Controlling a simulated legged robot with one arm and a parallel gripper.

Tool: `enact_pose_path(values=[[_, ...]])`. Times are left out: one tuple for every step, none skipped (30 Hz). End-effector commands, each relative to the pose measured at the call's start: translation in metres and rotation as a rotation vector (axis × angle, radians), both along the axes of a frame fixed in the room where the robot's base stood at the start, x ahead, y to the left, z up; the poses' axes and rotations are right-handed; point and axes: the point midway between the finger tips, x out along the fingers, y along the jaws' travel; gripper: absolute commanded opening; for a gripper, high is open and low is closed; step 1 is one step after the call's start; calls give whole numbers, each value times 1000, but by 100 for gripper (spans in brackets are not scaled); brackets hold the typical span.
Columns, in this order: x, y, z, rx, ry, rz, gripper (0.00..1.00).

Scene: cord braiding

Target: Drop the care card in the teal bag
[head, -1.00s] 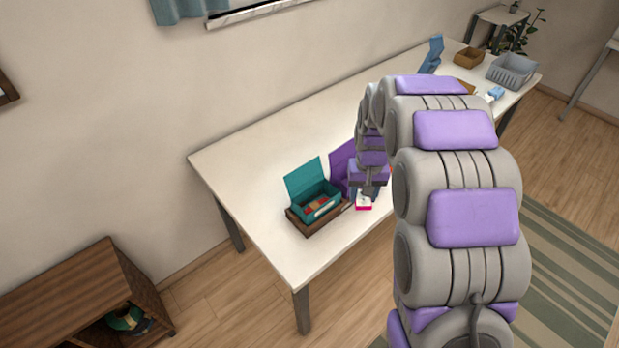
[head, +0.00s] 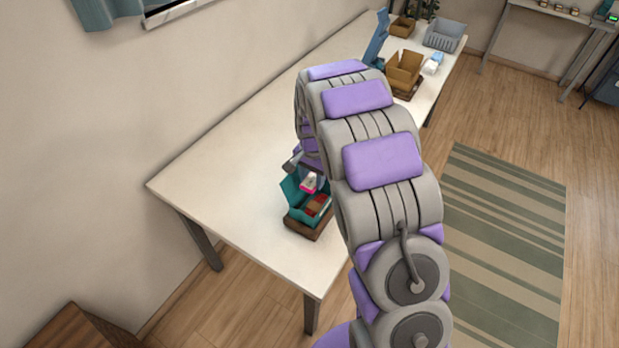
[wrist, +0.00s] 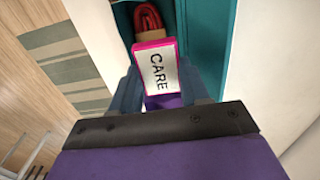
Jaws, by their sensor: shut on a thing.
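The care card (wrist: 156,70) is white with a pink edge and the word CARE on it. My gripper (wrist: 160,95) is shut on it in the wrist view. In the head view the card (head: 309,182) is at the teal bag (head: 294,193), which looks like an open box with a raised lid. The card appears over the bag's opening; how high above it I cannot tell. Inside the bag is a red coiled cord with a tan band (wrist: 52,38). The bag's teal wall (wrist: 201,45) shows to the right of the card. My arm hides part of the table behind the bag.
The bag rests on a brown wooden tray (head: 309,231) near the front edge of the white table (head: 220,165). An open cardboard box (head: 404,70), a grey basket (head: 444,36) and a small brown bin (head: 402,27) stand at the far end. The table left of the bag is clear.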

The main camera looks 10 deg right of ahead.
Motion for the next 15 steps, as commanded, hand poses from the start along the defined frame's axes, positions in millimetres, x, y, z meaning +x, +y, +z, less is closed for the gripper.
enact_pose_path(values=[[0,-2,-3,2,1,-4,17],[0,-3,-4,3,1,-4,17],[0,-3,-6,3,1,-4,17],[0,-3,-8,3,1,-4,17],[0,-3,-10,2,2,-3,17],[0,-2,-13,1,3,-3,17],[0,-1,-16,1,4,-2,17],[0,0,-18,-1,4,-2,17],[0,2,-22,-3,4,-1,17],[0,3,-25,-4,5,-1,17],[0,3,-28,-5,5,-1,17],[0,4,-32,-5,5,-1,17],[0,4,-35,-6,6,-1,17],[0,5,-37,-7,6,-1,17],[0,6,-39,-7,6,-1,17]])
